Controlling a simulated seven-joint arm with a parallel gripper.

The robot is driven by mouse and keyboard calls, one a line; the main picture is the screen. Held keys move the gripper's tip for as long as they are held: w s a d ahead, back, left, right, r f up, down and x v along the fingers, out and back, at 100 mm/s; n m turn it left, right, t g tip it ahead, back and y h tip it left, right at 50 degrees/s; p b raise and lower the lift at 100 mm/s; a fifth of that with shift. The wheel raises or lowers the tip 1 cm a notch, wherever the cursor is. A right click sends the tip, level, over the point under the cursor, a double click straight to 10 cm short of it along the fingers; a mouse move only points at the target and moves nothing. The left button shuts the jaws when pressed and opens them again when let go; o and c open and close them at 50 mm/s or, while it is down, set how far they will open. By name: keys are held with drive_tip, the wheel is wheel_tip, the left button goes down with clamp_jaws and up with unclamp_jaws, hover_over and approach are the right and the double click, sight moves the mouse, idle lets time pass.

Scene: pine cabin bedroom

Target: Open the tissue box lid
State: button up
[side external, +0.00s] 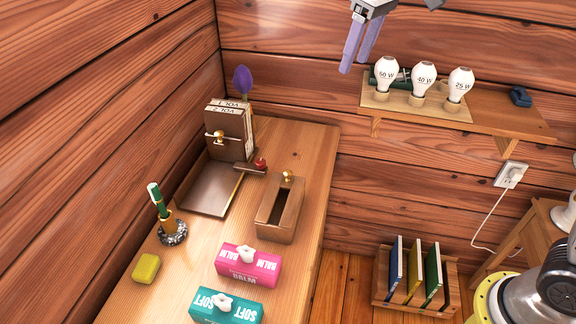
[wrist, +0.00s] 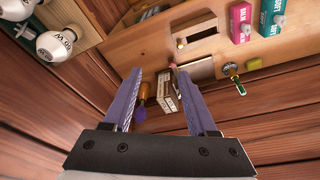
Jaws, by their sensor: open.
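A wooden box (side external: 291,222) with a long dark opening in its top and a brass knob (side external: 288,176) at its far end stands on the desk; I take it to be the tissue box. It also shows at the top of the wrist view (wrist: 206,31). I cannot tell how its lid is seated. A pink BALM tissue pack (side external: 247,264) and a teal SOFT tissue pack (side external: 226,308) lie in front of it. My gripper (side external: 354,66) is open and empty, high above and to the right of the box. Both fingers show in the wrist view (wrist: 159,72).
A flat brown tray or box (side external: 208,188), books (side external: 240,106), a green pen in a holder (side external: 158,200) and yellow soap (side external: 146,268) occupy the desk (side external: 306,145). A wall shelf (side external: 496,120) with bulbs (side external: 423,76) is at right, below my gripper's height.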

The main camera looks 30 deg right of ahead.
drive_tip(key=w+a+f+n+g, duration=0.1)
drive_tip(key=w+a+f, duration=0.55)
drive_tip(key=f, duration=0.25)
drive_tip(key=g, duration=0.2)
hover_over(288, 171)
wheel_tip(288, 171, down, 7)
wheel_tip(288, 171, down, 13)
clamp_jaws()
idle(0.9)
